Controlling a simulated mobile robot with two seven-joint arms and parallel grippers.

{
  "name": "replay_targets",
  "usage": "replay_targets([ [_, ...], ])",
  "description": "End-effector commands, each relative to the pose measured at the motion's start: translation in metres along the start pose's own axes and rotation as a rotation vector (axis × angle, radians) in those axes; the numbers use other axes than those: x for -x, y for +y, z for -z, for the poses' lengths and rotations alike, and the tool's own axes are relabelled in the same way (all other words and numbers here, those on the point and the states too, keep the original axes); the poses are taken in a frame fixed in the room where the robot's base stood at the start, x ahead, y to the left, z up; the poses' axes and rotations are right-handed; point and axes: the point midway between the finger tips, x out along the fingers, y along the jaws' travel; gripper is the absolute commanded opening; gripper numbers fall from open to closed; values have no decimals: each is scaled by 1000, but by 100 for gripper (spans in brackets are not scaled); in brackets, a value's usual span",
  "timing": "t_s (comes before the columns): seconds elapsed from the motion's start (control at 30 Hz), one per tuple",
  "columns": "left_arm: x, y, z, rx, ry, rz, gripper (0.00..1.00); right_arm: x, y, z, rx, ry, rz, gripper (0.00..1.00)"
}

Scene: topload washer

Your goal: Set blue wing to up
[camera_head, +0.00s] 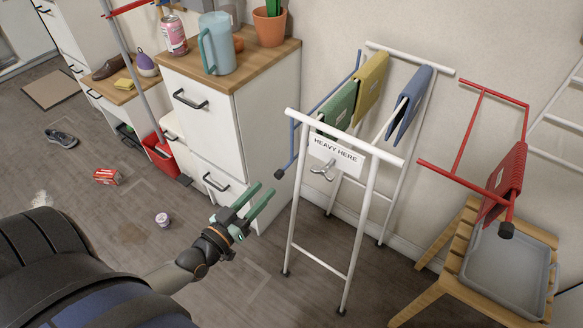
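A white drying rack (369,211) stands right of centre, with a "HEAVY HERE" sign (336,154) on its front. The blue wing (293,148) is on the rack's left side and slopes downward, with a black knob (279,174) at its near lower corner. Part of it is hidden behind the rack and cloths. My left gripper (265,189) has green fingers, which are apart with nothing between them. It is low, left of the blue wing's knob and apart from it, in front of the white cabinet. My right gripper is not in view.
The red wing (463,128) sticks out right, above a wooden stool (441,283) with a grey tray (510,276). Green (339,107), yellow (371,80) and blue (408,101) cloths hang on the rack. A white cabinet (206,150) stands close left.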

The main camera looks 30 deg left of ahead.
Motion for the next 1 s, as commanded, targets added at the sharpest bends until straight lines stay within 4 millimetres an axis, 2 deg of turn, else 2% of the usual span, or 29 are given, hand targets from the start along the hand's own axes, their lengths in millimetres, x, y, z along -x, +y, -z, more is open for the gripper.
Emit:
replay_targets([
  [0.3, -60, 1, 0, 1, 2, -1, 40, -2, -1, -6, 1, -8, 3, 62],
  [0.5, -88, 1, -1, 0, 0, -1, 40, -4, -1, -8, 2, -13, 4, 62],
  [0.7, -102, 1, -1, 0, -2, -1, 40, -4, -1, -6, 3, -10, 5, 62],
  [1.0, -103, 1, -1, 0, -3, -2, 40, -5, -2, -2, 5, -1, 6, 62],
])
